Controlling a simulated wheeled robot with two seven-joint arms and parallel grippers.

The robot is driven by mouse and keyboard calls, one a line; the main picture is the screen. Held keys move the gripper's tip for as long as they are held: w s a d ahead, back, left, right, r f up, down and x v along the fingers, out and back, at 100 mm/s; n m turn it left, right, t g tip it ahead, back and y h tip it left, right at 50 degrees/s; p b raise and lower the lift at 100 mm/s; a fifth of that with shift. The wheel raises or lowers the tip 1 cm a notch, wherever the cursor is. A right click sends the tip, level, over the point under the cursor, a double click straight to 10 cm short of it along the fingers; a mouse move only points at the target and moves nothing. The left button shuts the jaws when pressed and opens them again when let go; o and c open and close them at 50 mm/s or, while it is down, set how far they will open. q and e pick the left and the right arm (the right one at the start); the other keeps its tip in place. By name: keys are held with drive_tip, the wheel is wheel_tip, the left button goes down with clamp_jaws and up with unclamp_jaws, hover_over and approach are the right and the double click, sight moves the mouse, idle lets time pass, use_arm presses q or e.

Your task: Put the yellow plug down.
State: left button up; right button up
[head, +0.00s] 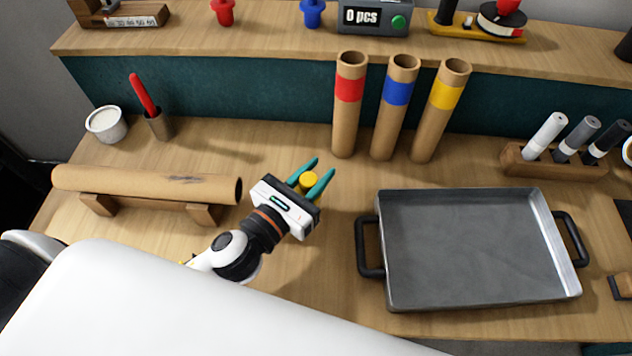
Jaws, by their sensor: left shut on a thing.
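My left gripper (315,179) is over the middle of the table, with its teal fingers pointing away from me. It is shut on the yellow plug (308,180), whose round end shows between the fingers. The rest of the plug is hidden by the fingers and the gripper body. I cannot tell how high the plug is above the table (265,150). My right gripper is not in view.
Upright cardboard tubes banded red (349,105), blue (395,108) and yellow (441,110) stand behind. A grey tray (480,250) lies right. A cardboard tube (145,184) rests on a wooden cradle left. Red (223,12) and blue (312,13) plugs are on the shelf.

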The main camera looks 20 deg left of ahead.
use_arm(q)
drive_tip(key=shift+f, duration=1)
drive_tip(key=shift+f+b, duration=0.15)
drive_tip(key=shift+b, duration=0.15)
drive_tip(key=o, duration=1)
drive_tip(key=shift+c, duration=0.2)
